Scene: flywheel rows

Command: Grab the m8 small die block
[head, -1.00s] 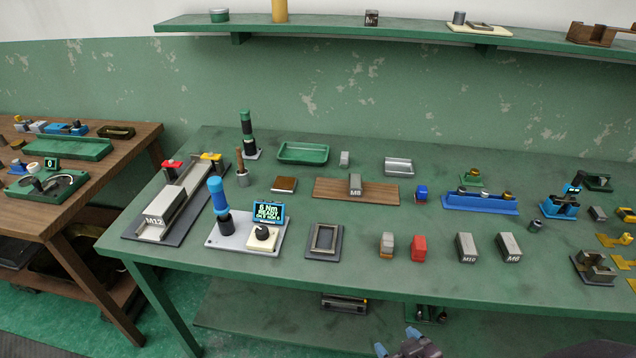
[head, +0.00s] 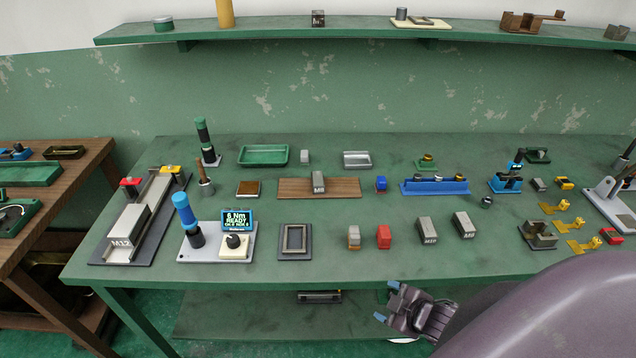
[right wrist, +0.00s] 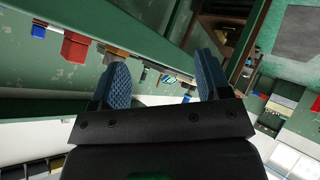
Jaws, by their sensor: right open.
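A grey block marked M8 (head: 318,184) sits on a brown wooden board (head: 346,188) in the middle of the green bench. Two similar grey blocks stand nearer the front edge; one seems marked M10 (head: 427,231), and the label of the other (head: 464,226) is hard to read. My right gripper (head: 386,303) is open and empty, low in front of the bench's front edge and apart from all blocks. The right wrist view shows its two blue fingers (right wrist: 162,68) spread with nothing between them. My left gripper is not in view.
A red block (head: 384,237) and a grey-brown block (head: 354,237) stand near the front edge. A torque station (head: 216,251), dark frame (head: 295,241), blue rail (head: 435,189) and green tray (head: 263,157) are around. The bench's front edge (head: 330,283) lies between my right gripper and the blocks.

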